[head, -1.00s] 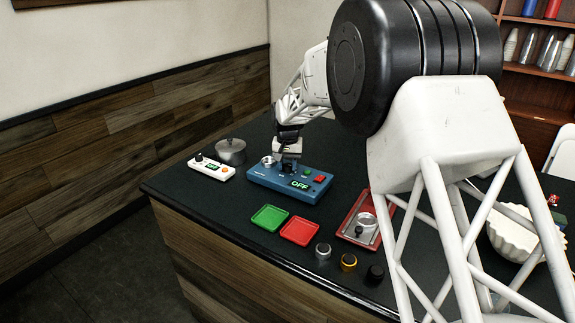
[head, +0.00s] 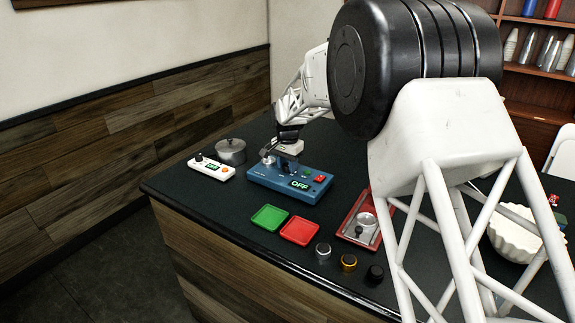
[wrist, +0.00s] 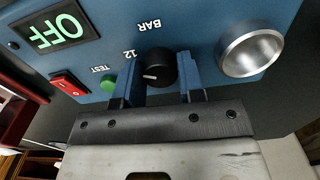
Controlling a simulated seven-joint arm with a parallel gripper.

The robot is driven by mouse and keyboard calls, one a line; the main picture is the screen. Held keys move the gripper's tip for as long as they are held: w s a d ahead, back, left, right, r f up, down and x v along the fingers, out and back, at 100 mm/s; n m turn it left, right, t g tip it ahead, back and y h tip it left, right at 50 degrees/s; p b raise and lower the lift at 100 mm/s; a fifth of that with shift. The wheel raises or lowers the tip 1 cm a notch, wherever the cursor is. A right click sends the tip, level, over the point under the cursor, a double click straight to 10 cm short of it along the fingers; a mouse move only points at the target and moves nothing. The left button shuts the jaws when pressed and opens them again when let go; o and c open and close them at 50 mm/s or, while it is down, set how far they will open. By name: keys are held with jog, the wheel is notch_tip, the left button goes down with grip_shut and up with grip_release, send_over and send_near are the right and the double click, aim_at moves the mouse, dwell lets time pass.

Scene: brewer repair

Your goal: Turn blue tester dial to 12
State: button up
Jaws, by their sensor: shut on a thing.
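The blue tester (head: 262,177) lies on the dark counter in the head view, its green display reading OFF (head: 300,185). In the wrist view the tester's face appears upside down. Its black dial (wrist: 158,65) has a white pointer mark aimed left, close to the printed 12 (wrist: 130,54). My gripper (wrist: 160,72) is shut on the dial, one blue finger on each side. In the head view my gripper (head: 286,155) hides the dial. A metal ring socket (wrist: 250,50) is right of the dial in the wrist view.
A green TEST button (wrist: 109,84) and a red switch (wrist: 71,84) are on the tester. Green (head: 269,217) and red (head: 300,231) trays and several loose knobs lie in front.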

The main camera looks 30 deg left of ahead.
jog(key=o, duration=0.9)
jog(key=shift+r, duration=0.15)
jog(key=shift+r, duration=3.8)
